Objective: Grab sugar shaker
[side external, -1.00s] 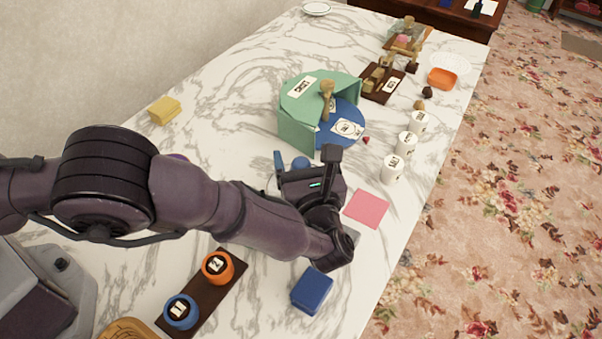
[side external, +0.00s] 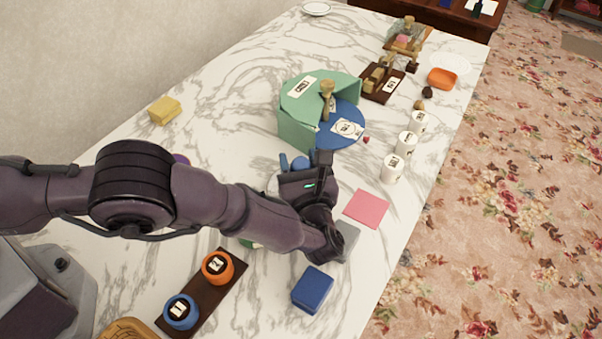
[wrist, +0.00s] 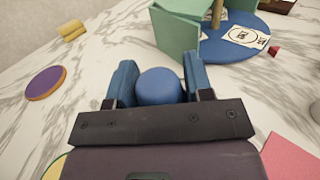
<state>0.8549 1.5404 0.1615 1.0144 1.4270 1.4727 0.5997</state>
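A blue object with a rounded top (wrist: 158,86) stands between the fingers of my gripper (wrist: 160,78) in the wrist view. It also shows in the side view (side external: 300,163), partly hidden by my gripper (side external: 293,165). It may be the sugar shaker; I see no label on it. My gripper's two blue fingers are spread, one on each side of the rounded top. They are very close to its sides, and I cannot tell whether they touch it. The lower part of the object is hidden by my gripper.
A green curved stand (side external: 297,130) with a blue round base (side external: 345,112) is just beyond my gripper. Several white labelled cups (side external: 393,168) line the right side. A pink square (side external: 367,208) and blue box (side external: 312,290) are nearer. Open marble lies left of the green stand.

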